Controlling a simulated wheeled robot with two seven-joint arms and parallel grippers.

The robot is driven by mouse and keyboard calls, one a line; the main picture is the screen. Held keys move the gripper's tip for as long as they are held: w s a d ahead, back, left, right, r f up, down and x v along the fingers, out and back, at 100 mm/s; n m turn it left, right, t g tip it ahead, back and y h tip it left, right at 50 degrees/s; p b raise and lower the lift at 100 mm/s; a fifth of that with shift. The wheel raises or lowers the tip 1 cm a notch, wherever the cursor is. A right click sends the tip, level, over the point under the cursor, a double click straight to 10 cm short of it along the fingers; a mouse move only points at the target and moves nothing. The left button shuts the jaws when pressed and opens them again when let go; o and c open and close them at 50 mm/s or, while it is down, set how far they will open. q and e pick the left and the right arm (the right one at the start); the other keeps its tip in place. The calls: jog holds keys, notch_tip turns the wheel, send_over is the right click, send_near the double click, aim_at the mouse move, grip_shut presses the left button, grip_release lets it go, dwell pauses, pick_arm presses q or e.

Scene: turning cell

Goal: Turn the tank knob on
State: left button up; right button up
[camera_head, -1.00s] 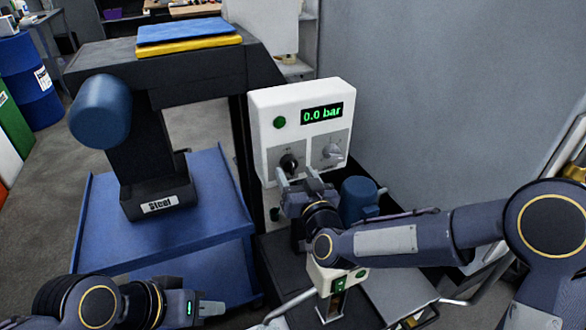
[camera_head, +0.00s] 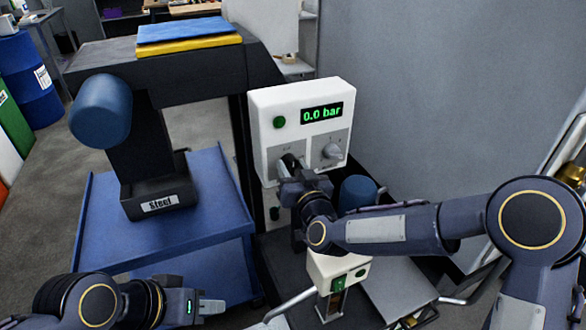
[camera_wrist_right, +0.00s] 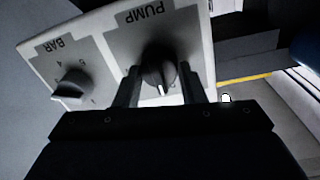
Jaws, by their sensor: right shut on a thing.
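The white control panel (camera_head: 257,122) has a green "0.0 bar" display (camera_head: 321,113) and two knobs. My right gripper (camera_head: 287,172) is at the left, dark knob (camera_head: 289,160). The right wrist view shows this knob (camera_wrist_right: 158,72) under the word PUMP, with the fingers of my right gripper (camera_wrist_right: 160,80) on either side, shut on it. The knob's white mark points toward the gripper. My left gripper (camera_head: 205,303) is low at the left, away from the panel.
A green button (camera_head: 279,122) is on the panel's upper left. A blue cylinder (camera_head: 358,192) stands below the panel, close to my right arm. A blue cart (camera_head: 205,215) bears a dark stand labelled "Steel" (camera_head: 160,204). A smaller box with green buttons (camera_head: 338,271) is below.

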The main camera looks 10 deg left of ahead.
jog(key=shift+f+m+b, duration=0.2)
jog(key=shift+m+b, duration=0.8)
jog(key=shift+b, duration=0.25)
jog(key=m+b, duration=0.3)
jog(key=shift+b, duration=0.3)
jog(key=m+b, duration=0.2)
jog(key=m, duration=0.1)
jog(key=shift+w+d+g, duration=0.1)
jog(key=shift+g, duration=0.2)
jog(key=m+b, duration=0.4)
jog(key=m, duration=0.1)
jog(key=shift+r+m+g+y+b, duration=0.1)
jog(key=shift+m+g+y+b, duration=0.25)
jog(key=shift+m+b, duration=1.45)
jog(key=shift+m, duration=0.4)
jog(key=o, duration=1)
jog(key=shift+d, duration=0.1)
